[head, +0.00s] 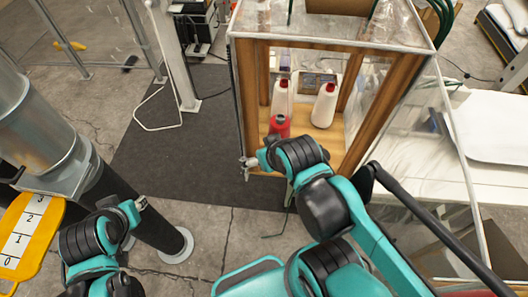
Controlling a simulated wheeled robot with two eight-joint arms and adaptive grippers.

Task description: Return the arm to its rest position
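My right arm reaches up through the middle of the head view, and its small gripper (247,168) is in front of the lower left front corner of a wooden cabinet with clear panels (243,95). I cannot tell if it touches the cabinet or if its fingers are open. I see nothing held in it. My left arm is folded low at the left, with its gripper (141,203) beside a dark pipe. Its fingers are too small to read, and no held object shows.
In the cabinet stand a red and white bottle (279,125) and a white bottle with a red cap (324,106). A large metal pipe (35,125) and a yellow numbered plate (27,238) are at the left. A dark mat (170,160) lies clear between.

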